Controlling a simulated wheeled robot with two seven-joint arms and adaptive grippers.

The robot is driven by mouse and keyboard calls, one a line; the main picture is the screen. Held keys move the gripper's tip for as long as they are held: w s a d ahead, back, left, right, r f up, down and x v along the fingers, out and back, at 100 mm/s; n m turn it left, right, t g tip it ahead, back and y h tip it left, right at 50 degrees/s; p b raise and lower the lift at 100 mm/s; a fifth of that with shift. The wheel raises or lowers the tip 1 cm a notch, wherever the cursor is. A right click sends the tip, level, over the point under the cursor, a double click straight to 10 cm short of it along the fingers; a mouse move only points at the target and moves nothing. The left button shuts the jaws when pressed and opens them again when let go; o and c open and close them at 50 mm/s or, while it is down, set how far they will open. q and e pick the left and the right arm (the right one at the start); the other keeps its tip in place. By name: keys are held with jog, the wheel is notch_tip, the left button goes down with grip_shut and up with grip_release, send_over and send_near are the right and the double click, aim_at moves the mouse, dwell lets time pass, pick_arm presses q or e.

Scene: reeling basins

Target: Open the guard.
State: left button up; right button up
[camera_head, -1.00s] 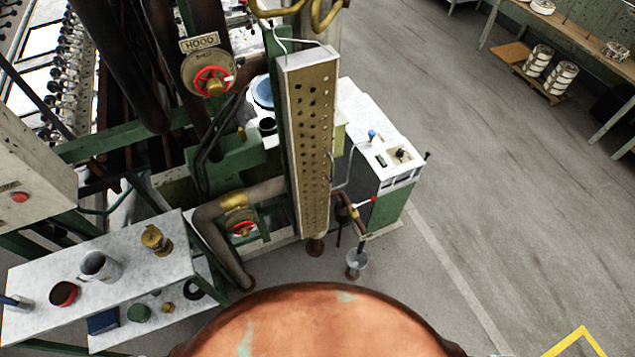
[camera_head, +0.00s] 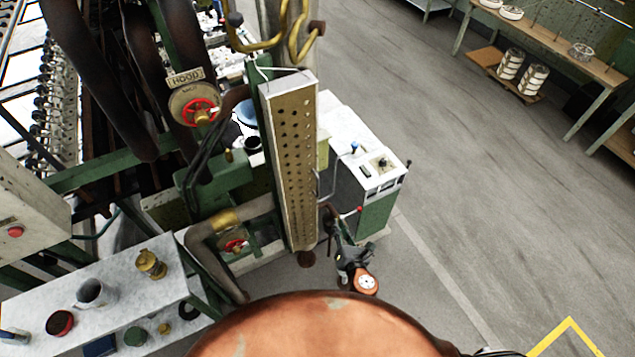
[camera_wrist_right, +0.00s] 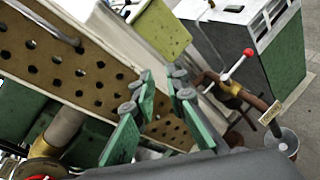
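A tall, narrow tan panel full of round holes, which looks like the guard (camera_head: 293,160), stands upright in a pale frame in the middle of the head view. It appears closed over what is behind it. It also fills the left of the right wrist view (camera_wrist_right: 75,75), with a thin metal bar across its upper left. My right gripper (camera_head: 341,245) is low and to the right of the panel's bottom end. In the wrist view its two green-padded fingers (camera_wrist_right: 160,88) are apart with nothing between them. I cannot tell any contact with the panel. My left gripper is not in view.
A valve lever with a red knob (camera_wrist_right: 248,52) is close right of my right gripper, with a bucket (camera_wrist_right: 280,146) below. A white-topped green cabinet (camera_head: 365,150) stands behind. A rounded copper surface (camera_head: 330,330) fills the bottom.

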jog(key=a+r+n+t+y, duration=0.1)
jog(key=a+r+n+t, duration=0.15)
jog(key=r, duration=0.55)
jog(key=a+r+n+t+y, duration=0.1)
jog(key=a+r+n, duration=0.25)
jog(key=r, duration=0.45)
send_over(317, 196)
jog(key=shift+w+d+p, duration=0.1)
jog(key=shift+w+p, duration=0.15)
jog(key=shift+p, duration=0.2)
jog(key=shift+c, duration=0.7)
grip_shut()
jog(key=shift+s, duration=0.1)
